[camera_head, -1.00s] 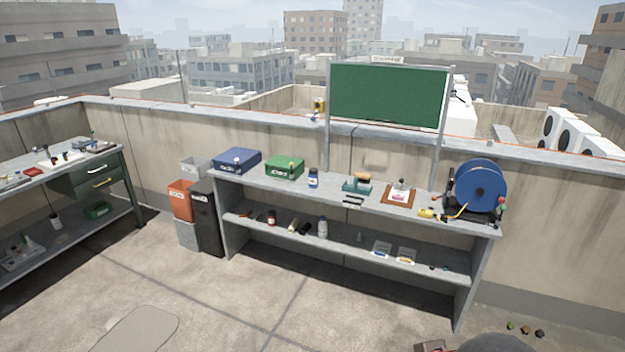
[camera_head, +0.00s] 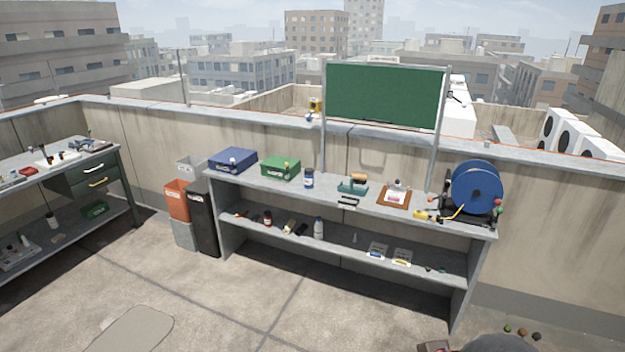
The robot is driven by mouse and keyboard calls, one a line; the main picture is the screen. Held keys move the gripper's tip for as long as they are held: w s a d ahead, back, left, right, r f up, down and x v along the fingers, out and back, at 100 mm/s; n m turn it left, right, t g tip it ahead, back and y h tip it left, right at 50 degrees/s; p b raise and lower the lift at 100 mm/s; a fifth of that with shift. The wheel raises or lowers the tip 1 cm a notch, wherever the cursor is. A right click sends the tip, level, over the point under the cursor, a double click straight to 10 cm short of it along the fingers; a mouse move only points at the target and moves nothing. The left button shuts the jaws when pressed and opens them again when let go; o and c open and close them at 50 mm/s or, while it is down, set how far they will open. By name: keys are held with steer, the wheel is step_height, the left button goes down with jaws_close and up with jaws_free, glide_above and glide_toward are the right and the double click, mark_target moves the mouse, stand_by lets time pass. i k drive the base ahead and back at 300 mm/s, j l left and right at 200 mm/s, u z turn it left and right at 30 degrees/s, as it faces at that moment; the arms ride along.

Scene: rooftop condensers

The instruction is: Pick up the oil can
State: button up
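I cannot pick out the oil can for certain; things are small at this distance. A small grey pointed thing (camera_head: 354,238) stands on the lower shelf of the grey bench and may be a can with a spout. A pale bottle (camera_head: 318,228) and a dark reddish bottle (camera_head: 267,217) stand further left on that shelf. A dark blue bottle with a white label (camera_head: 308,179) stands on the bench top. My gripper is not in view.
The grey bench (camera_head: 330,191) carries a blue box (camera_head: 233,159), a green box (camera_head: 280,168) and a blue reel (camera_head: 477,187). Bins (camera_head: 203,217) stand at its left end. Another workbench (camera_head: 52,170) is at far left. The floor (camera_head: 225,310) in front is mostly clear.

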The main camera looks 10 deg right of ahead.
mark_target(309, 174)
steer(key=i+l, duration=0.45)
steer(key=i+l+u, duration=0.1)
steer(key=i+l, duration=0.3)
steer(key=l, duration=0.25)
steer(key=i+l, duration=0.4)
steer(key=l, duration=0.15)
steer(key=i+u, duration=0.1)
steer(key=i, duration=0.95)
steer(key=i+l+u, duration=0.1)
steer(key=i, duration=1)
